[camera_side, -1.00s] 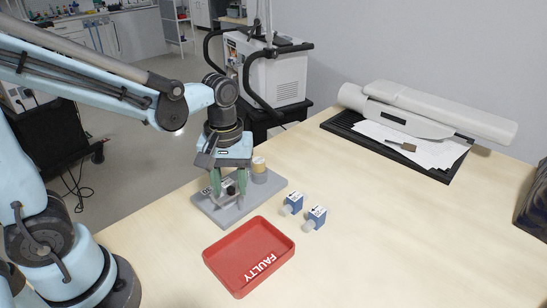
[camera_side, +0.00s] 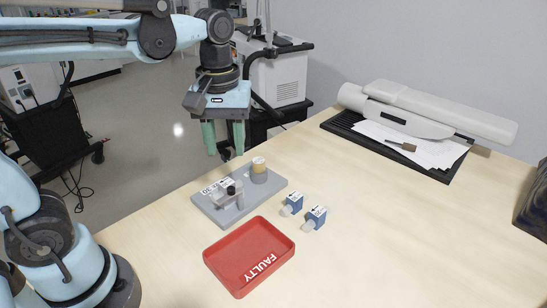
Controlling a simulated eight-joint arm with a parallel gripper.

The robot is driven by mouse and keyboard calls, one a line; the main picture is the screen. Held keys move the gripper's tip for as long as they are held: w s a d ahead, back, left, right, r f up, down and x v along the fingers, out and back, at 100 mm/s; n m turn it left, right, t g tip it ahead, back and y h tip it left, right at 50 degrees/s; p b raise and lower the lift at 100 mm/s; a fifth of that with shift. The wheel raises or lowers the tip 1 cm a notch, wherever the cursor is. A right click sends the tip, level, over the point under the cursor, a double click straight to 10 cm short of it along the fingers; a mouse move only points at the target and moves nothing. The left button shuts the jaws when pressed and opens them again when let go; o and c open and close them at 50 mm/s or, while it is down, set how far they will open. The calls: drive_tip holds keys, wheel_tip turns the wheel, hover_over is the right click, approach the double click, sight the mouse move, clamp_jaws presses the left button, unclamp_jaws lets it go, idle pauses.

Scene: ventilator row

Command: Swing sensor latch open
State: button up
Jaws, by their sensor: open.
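The sensor latch (camera_side: 231,193) is a small light-grey piece with a dark knob, on a grey base plate (camera_side: 215,216) on the table. It is too small here to tell whether the latch is open or closed. A cylinder with a yellowish top (camera_side: 259,168) stands on the same plate, behind and right of the latch. My gripper (camera_side: 224,153) points down with green fingers spread apart and empty. It is in the air above the plate's far left edge, clear of the latch.
Two blue sensor blocks (camera_side: 292,204) (camera_side: 315,218) sit right of the plate. A red tray marked FAULTY (camera_side: 226,277) lies in front. A black tray (camera_side: 436,174) with papers and a grey-white device (camera_side: 430,108) are at the back right. The table's right middle is clear.

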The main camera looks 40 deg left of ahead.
drive_tip(key=shift+r, duration=1.15)
drive_tip(key=m+t, duration=0.7)
drive_tip(key=m, duration=0.2)
hover_over(230, 192)
drive_tip(key=a, duration=0.2)
wheel_tip(230, 192, down, 7)
drive_tip(key=shift+s+r, duration=0.15)
drive_tip(key=shift+s, duration=0.3)
